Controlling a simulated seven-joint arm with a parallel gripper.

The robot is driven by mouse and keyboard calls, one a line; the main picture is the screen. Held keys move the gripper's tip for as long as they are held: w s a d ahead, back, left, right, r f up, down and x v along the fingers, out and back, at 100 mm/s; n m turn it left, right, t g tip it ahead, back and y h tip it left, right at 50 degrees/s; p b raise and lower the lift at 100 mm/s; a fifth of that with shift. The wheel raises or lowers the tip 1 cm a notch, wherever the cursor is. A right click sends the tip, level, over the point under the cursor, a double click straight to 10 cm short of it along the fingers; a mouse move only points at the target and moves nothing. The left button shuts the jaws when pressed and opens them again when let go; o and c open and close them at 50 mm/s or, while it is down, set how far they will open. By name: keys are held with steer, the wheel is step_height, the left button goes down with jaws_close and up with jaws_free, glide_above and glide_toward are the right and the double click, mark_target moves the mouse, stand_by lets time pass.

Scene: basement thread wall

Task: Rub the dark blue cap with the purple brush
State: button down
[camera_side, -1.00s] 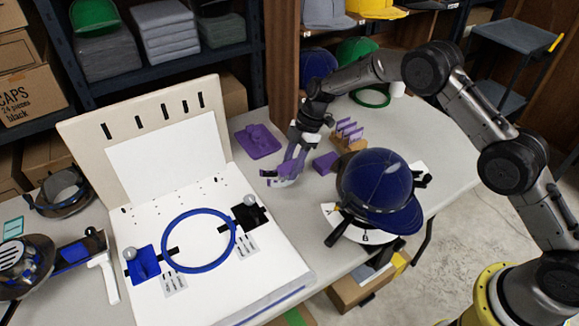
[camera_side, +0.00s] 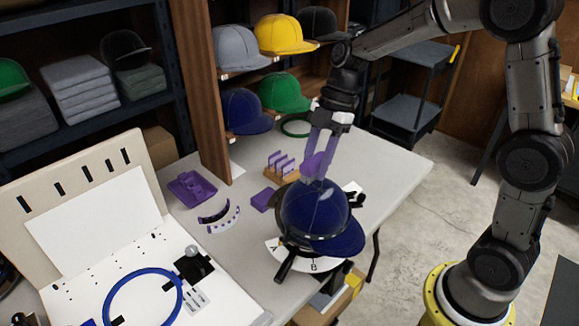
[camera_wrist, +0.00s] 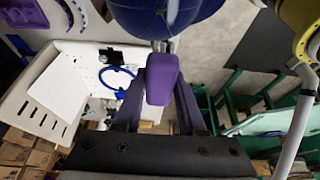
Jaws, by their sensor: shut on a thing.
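The dark blue cap (camera_side: 322,222) sits on a round stand near the table's front edge, brim toward the lower right. My gripper (camera_side: 313,164) points down over the cap's crown, shut on the purple brush (camera_side: 312,166). The brush is at the top of the crown; I cannot tell whether it touches. In the wrist view the brush (camera_wrist: 162,80) is between my fingers (camera_wrist: 160,100), and the cap (camera_wrist: 160,14) is at the top edge, partly behind the brush end. The brush's underside is hidden.
A purple block (camera_side: 263,200), a wooden rack (camera_side: 280,174) with purple pieces, a purple tray (camera_side: 192,188) and curved strips (camera_side: 222,220) lie left of the cap. A white board with a blue hoop (camera_side: 148,275) is at lower left. Shelved caps (camera_side: 246,112) stand behind.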

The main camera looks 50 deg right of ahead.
steer(key=shift+s+d+r, duration=0.1)
steer(key=shift+s+r, duration=0.05)
steer(key=shift+s, duration=0.25)
steer(key=shift+s+f, duration=0.15)
steer(key=shift+f, duration=3.3)
steer(key=shift+d+f, duration=0.45)
steer(key=shift+d, duration=3.35)
steer(key=shift+a, duration=3.8)
steer(key=shift+r, duration=3.95)
steer(key=shift+f, duration=0.15)
